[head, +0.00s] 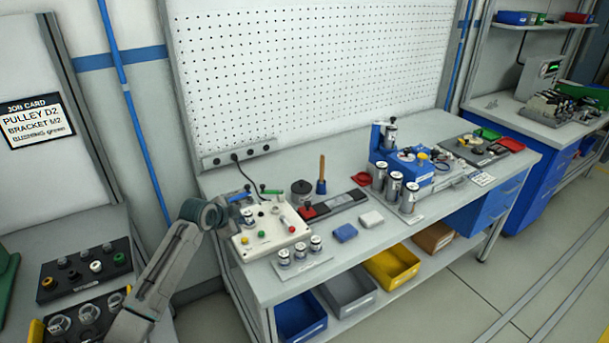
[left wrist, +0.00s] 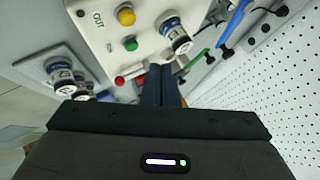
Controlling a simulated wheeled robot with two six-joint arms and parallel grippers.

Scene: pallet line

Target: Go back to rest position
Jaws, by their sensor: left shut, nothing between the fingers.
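My left arm comes in from the lower left in the head view and reaches toward the white control box (head: 270,231) on the workbench. In the left wrist view my left gripper (left wrist: 161,80) has its two dark fingers together, with nothing between them. The fingers are over or beside the white box (left wrist: 108,42), which has a yellow button (left wrist: 126,15), a green button (left wrist: 130,44) and a labelled cylinder (left wrist: 176,38). I cannot tell whether the fingertips touch the box. My right gripper is not in view.
Three labelled cylinders (head: 300,251) stand on a plate in front of the box. A blue fixture (head: 411,176) stands farther right on the bench. A pegboard (head: 310,70) rises behind. Blue, grey and yellow bins (head: 392,268) sit on the lower shelf. Black trays (head: 85,272) lie at left.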

